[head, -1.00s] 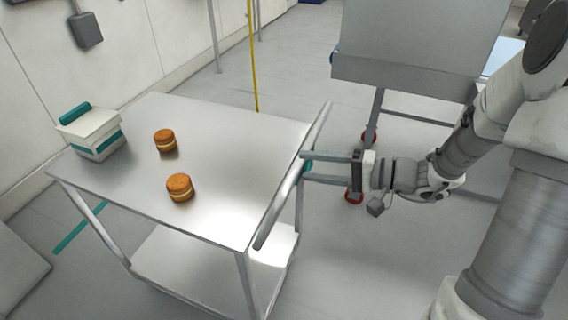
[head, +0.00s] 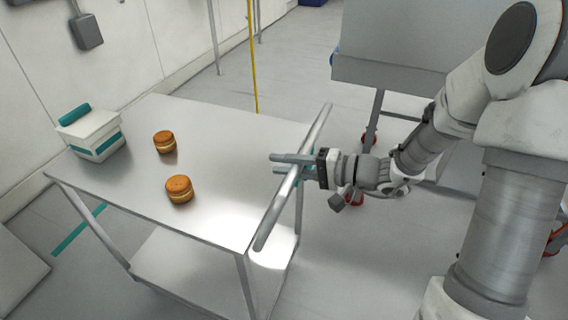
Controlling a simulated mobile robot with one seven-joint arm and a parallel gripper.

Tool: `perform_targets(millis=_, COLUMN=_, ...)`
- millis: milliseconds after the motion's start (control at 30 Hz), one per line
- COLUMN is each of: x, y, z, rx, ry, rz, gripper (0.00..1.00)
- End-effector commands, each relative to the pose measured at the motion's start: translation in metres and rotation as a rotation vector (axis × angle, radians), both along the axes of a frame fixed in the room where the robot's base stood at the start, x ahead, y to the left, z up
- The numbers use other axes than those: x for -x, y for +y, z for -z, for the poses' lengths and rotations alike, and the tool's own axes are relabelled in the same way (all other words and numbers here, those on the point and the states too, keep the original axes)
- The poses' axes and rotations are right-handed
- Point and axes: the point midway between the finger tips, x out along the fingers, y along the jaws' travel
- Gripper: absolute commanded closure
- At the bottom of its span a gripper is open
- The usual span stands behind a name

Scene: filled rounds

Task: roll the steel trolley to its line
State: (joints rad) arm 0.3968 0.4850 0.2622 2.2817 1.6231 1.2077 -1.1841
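The steel trolley (head: 225,135) stands at left centre, with a flat top, a lower shelf and a push bar (head: 272,222) along its right side. My gripper (head: 272,163) reaches in from the right. One finger passes over the bar and the other under it, and the gap between them looks about as narrow as the bar, so it appears shut on it. Part of the lower finger is hidden behind the bar. A teal line (head: 78,230) is on the floor beyond the trolley's left side, partly hidden by the trolley.
On the trolley top are a white tub (head: 92,140) with teal trim and two filled rounds (head: 164,142) (head: 179,190). A grey cabinet on legs (head: 415,70) stands behind my arm. A yellow pole (head: 252,60) rises behind the trolley. A wall runs along the left.

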Motion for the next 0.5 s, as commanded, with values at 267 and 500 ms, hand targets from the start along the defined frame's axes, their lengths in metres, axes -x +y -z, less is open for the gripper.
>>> perform_targets(millis=267, x=0.0, y=-0.0002, z=0.0, rx=0.0, ry=0.0, rz=0.0, gripper=1.0)
perform_targets(millis=500, x=0.0, y=-0.0003, z=-0.0001, rx=0.0, ry=0.0, rz=0.0, gripper=1.0)
